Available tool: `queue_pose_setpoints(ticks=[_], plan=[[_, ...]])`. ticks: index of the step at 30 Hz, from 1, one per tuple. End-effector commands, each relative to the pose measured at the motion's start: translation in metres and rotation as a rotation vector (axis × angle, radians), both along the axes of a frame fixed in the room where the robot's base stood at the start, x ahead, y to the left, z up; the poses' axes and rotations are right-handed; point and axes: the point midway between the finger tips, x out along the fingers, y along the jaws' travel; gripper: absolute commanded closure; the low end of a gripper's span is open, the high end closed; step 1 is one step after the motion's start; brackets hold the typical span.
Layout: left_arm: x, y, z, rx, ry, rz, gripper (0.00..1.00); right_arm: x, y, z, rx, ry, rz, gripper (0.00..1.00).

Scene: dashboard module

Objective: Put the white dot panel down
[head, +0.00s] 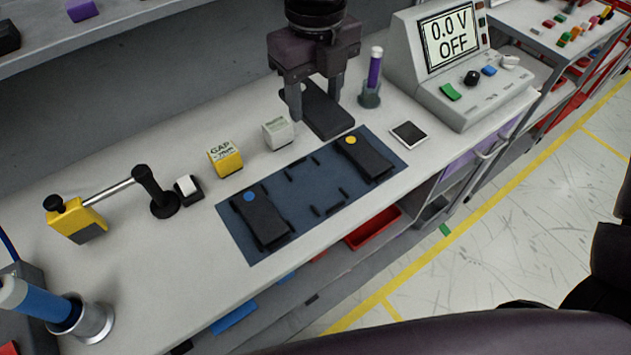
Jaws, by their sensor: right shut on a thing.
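My right gripper (314,101) reaches down from the top and is shut on a dark panel (330,117) at the back of the bench. No dot shows on this panel from here; the gripper covers part of it. I cannot tell whether it touches the bench top. The blue mat (308,214) lies in front of it. A dark panel with a blue dot (266,225) lies on the mat's left end, and one with a yellow dot (368,161) on its right end. Between them the mat has short black strips. My left gripper is out of view.
Behind the mat stand a yellow gap block (225,161) and a grey-white block (278,133). A purple tool in a holder (371,82) and a meter reading 0.0 V OFF (455,70) stand right. A yellow clamp-like device (78,222) and blue cylinder (45,303) stand left.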

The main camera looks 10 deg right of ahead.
Motion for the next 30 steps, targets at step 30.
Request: queue_pose_setpoints(ticks=[30], plan=[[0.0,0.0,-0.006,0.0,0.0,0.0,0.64,-0.001,-0.001,-0.178,-0.002,0.006,-0.003,0.72]])
